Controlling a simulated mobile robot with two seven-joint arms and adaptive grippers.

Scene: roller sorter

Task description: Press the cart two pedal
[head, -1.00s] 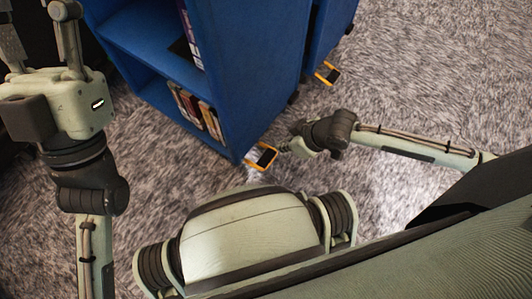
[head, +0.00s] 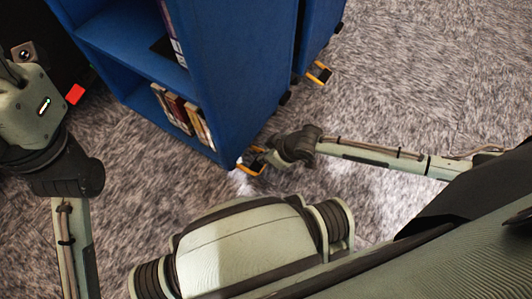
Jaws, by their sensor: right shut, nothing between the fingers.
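Two blue book carts stand at the top of the head view. The nearer cart (head: 235,70) has an orange-edged pedal (head: 251,168) low at its bottom corner. The farther cart (head: 318,35) has a similar pedal (head: 320,73) at its base. I cannot read which cart is number two. My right gripper (head: 265,154) is shut and empty, down at the nearer pedal and overlapping its right side. Whether it touches or presses the pedal I cannot tell. My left gripper (head: 14,72) is at the left edge, partly cut off, away from both pedals.
Books (head: 183,112) stand on the nearer cart's lower shelf. Dark casters show under the carts. A small red object (head: 75,94) lies left of the nearer cart. Grey carpet (head: 430,70) is open on the right.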

